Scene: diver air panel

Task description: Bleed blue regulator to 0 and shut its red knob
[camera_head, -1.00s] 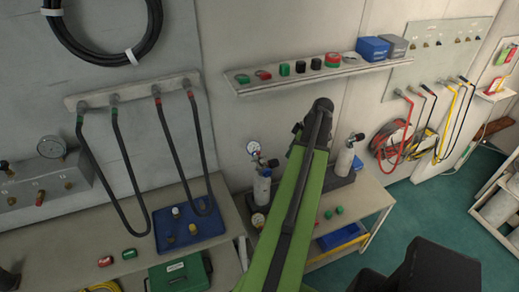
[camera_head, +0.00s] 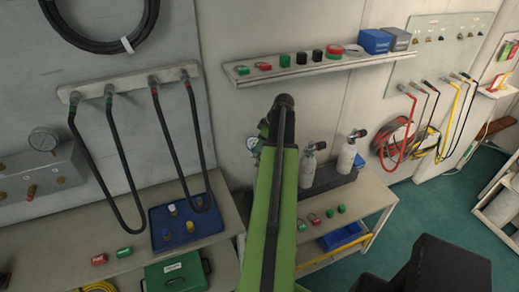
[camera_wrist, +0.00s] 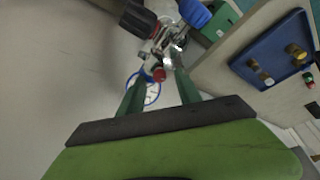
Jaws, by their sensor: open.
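In the wrist view, my gripper (camera_wrist: 161,80) is open, with its two green fingers on either side of a small red knob (camera_wrist: 159,75). I cannot tell whether they touch it. The knob sits on a metal regulator body (camera_wrist: 163,45). A blue knob (camera_wrist: 194,13) sticks out at the top, and a black valve knob (camera_wrist: 138,18) is at its left. A white gauge with a blue rim (camera_wrist: 152,94) shows partly between the fingers; its needle is too small to read. In the head view, my green arm hides the regulator, its bottle and my gripper.
Two grey bottles (camera_head: 345,160) with black valves stand right of my arm on a bench (camera_head: 370,195). A shelf (camera_head: 300,68) with coloured parts is above. At left, a blue tray (camera_head: 207,222) lies on a table below hanging black hoses (camera_head: 107,170).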

